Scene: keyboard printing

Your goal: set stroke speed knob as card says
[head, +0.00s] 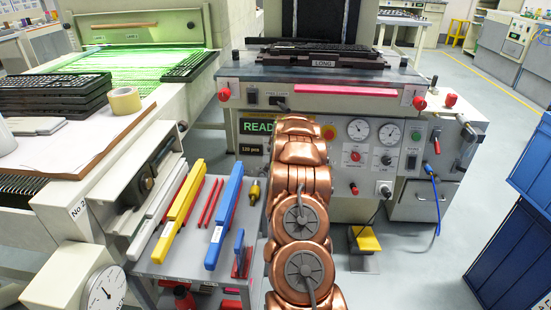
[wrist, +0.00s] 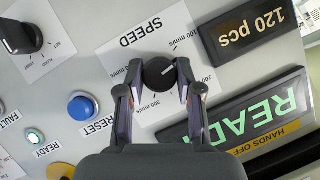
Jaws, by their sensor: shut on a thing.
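The black round speed knob (wrist: 158,73) sits on a white label plate (wrist: 150,38) marked SPEED, with several mm/s marks around it. The wrist view shows the plate upside down. A pale pointer line on the knob points to the upper right of that picture. My gripper (wrist: 159,70) is shut on the knob, one finger on each side. In the head view my copper arm hides the gripper and knob. A small sign (head: 323,63) on the press reads LONG; I see no card naming a speed.
Close to the knob are a READY display (wrist: 240,115), a 120 pcs display (wrist: 250,32), a blue RESET button (wrist: 82,107) and another black knob (wrist: 20,36). A grey shelf (head: 190,259) with coloured bars stands left of my arm.

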